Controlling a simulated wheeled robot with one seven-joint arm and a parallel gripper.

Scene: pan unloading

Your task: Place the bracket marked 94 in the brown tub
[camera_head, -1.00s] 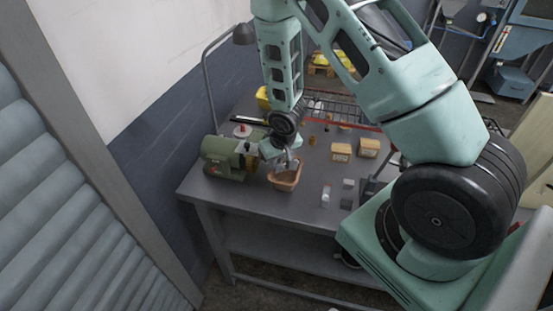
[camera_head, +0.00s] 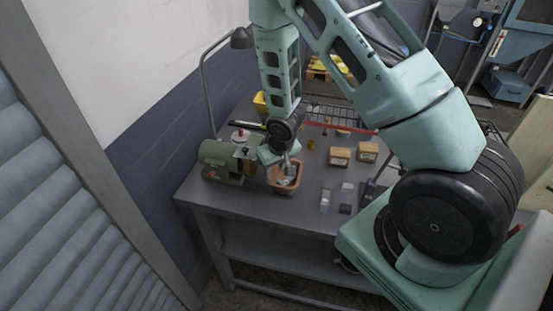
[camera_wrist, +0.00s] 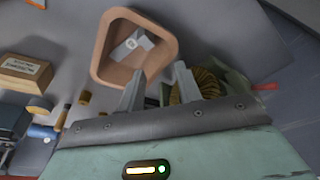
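The brown tub (camera_head: 280,189) stands near the front edge of the grey table. In the wrist view the tub (camera_wrist: 102,50) is seen from above, with a pale grey bracket (camera_wrist: 131,46) lying tilted inside it. The bracket's mark is too small to read surely. My gripper (camera_head: 288,170) is over the tub. In the wrist view its two fingers (camera_wrist: 160,80) are apart with nothing between them, and the bracket lies beyond the fingertips, apart from them.
A green machine (camera_head: 219,160) stands left of the tub. Small grey and white pieces (camera_head: 325,199) and two cardboard boxes (camera_head: 340,155) are to the right. A wire basket (camera_head: 335,114) is behind. A lamp (camera_head: 240,38) rises at the back left.

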